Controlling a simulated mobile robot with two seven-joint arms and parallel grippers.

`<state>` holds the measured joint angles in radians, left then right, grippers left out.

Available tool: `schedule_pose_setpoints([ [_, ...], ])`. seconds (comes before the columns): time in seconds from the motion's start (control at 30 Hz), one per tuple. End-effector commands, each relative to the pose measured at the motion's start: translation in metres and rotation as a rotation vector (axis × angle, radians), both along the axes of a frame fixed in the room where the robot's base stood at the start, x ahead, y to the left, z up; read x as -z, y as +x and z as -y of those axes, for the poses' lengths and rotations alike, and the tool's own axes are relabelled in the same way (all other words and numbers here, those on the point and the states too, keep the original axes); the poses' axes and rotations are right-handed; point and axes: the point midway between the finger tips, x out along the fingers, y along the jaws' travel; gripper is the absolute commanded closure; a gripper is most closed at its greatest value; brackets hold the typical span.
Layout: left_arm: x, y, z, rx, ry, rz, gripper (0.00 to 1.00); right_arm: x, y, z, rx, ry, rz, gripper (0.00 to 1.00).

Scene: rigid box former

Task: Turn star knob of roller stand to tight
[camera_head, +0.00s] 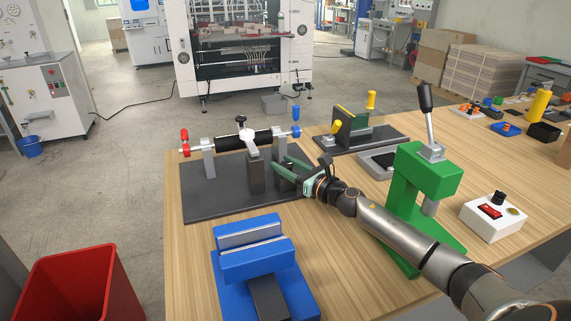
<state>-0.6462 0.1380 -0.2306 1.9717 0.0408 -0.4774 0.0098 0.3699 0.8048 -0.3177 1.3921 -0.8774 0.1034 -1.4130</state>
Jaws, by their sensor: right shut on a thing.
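The roller stand has a dark base plate (205,199), grey uprights and a black roller (230,142) lying across them. A red knob sits at the left end of the roller and a blue knob at the right end. A black-topped knob (241,119) stands above the roller's middle. My right gripper (277,171) reaches in from the right, low beside the stand's dark post (256,173). Its green fingers are shut around a dark part there, apparently the star knob, mostly hidden by the fingers. Its turn angle cannot be read. My left gripper is not in view.
A blue vise (250,262) stands in front of the roller stand. A green lever press (418,185) stands close to my right arm. A dark fixture with yellow handles (352,125) is behind. A white switch box (493,216) is at right. A red bin (75,285) stands at left.

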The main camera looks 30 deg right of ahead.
Motion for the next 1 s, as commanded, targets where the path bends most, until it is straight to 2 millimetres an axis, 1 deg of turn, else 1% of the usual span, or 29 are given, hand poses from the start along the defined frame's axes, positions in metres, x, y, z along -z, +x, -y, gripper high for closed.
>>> schedule_pose_setpoints([
  [0.03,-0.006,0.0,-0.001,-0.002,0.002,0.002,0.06,-0.002,0.0,-0.001,0.015,0.001,-0.002,1.0],
  [0.17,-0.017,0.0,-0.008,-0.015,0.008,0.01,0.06,-0.005,0.0,-0.002,0.079,0.002,-0.002,1.0],
  [0.3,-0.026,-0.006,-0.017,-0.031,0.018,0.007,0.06,-0.006,0.0,-0.002,0.179,0.002,-0.004,1.0],
  [0.43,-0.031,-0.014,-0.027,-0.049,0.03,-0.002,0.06,-0.005,0.0,-0.003,0.281,0.004,-0.003,1.0],
  [0.7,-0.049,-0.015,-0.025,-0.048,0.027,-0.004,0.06,-0.002,0.0,-0.002,0.472,0.003,-0.002,1.0],
  [1.0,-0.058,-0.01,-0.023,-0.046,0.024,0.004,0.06,0.0,0.0,-0.001,0.597,0.0,-0.001,1.0],
])
